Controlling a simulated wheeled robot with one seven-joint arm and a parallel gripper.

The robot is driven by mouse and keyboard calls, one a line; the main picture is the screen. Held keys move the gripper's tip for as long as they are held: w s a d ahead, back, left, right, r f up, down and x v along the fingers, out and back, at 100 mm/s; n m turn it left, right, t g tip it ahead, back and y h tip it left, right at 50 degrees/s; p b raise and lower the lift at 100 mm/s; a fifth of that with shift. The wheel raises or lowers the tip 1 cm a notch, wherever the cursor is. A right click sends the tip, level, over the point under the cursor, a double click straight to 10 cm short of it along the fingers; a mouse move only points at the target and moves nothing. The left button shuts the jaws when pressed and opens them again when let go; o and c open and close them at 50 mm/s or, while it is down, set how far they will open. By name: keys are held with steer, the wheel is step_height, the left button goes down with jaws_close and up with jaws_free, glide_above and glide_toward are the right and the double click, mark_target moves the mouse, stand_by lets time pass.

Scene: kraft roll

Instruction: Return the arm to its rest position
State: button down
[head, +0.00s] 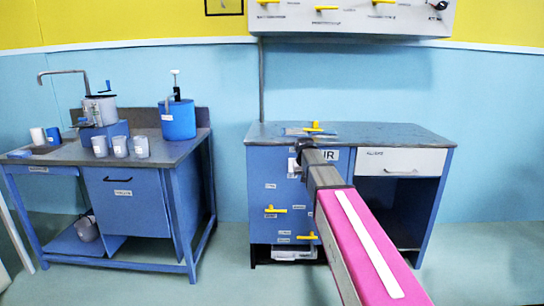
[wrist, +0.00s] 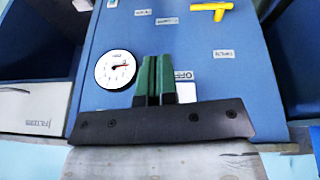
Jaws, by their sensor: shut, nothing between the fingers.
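My gripper (wrist: 156,66) shows in the wrist view with its two green fingers together and nothing between them. Behind the fingers is the blue front of the right-hand bench, with a round white dial gauge (wrist: 115,69) beside them and a label reading OFF (wrist: 184,76). In the head view my arm reaches forward from the lower right, and its dark end is in front of the right-hand bench (head: 270,185). The fingers cannot be made out clearly there.
A yellow handle (wrist: 210,9) is on the blue front. A white drawer (head: 400,161) is right of my arm. The left bench (head: 120,195) holds several cups, a blue container (head: 178,120) and a crank-topped pot (head: 100,109). A gap of open floor (head: 228,255) separates the benches.

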steer(key=s+d+f+g, duration=0.2)
steer(key=s+f, duration=0.9)
steer(key=s, duration=0.4)
steer(key=s+d+f+g, duration=0.1)
steer(key=s+d+f, duration=0.1)
steer(key=s+f, duration=1)
steer(key=s, duration=0.4)
steer(key=shift+d+g+y, duration=0.25)
steer(key=shift+g+y, duration=0.05)
steer(key=shift+g, duration=0.1)
steer(key=c, duration=1.8)
jaws_free()
